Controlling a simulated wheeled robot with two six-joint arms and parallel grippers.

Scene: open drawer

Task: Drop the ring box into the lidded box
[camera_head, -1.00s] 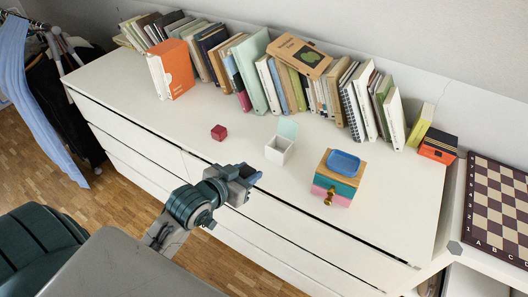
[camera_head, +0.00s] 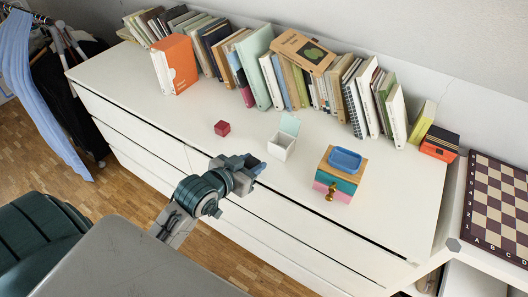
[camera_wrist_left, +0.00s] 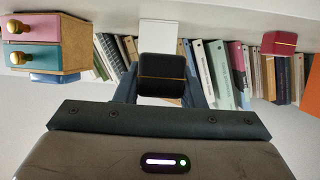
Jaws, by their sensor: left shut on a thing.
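My left gripper (camera_head: 256,168) is shut on a small dark ring box (camera_wrist_left: 162,74) with a thin gold line, best seen in the left wrist view. In the head view I cannot make out the box between the fingers. The white box also shows beyond the held box in the left wrist view (camera_wrist_left: 160,33). My right gripper is not in view.
A red cube-shaped box (camera_head: 222,128) sits left of the lidded box. A small chest (camera_head: 337,182) with a brass knob and a blue tray (camera_head: 345,160) on top stands at right. Books (camera_head: 265,75) line the back. The dresser's left front is clear.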

